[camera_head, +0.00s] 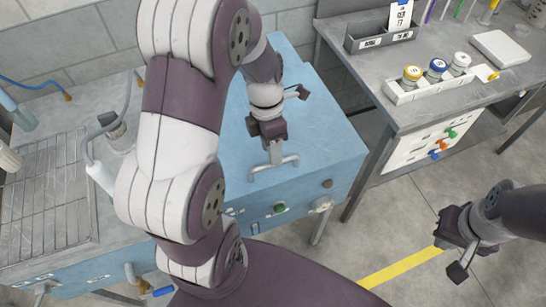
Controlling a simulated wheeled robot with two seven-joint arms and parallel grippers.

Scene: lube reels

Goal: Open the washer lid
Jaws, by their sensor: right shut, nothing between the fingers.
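The blue washer (335,155) stands at the middle, with a flat blue top that looks closed. A pale grey bar handle (288,161) lies on this top near its front edge. My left gripper (274,150) points down right at the handle, over its middle; whether its fingers are around the bar or only above it I cannot tell. My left arm hides much of the washer's left side. My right gripper (461,248) is shut and empty, over the floor at the lower right, well apart from the washer.
A grey bench (440,105) at the back right holds a white rack (430,89) of capped jars and a grey bin (380,38). A wire-rack sink area (45,200) with hoses lies at the left. The floor with a yellow stripe (400,268) is clear at the front right.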

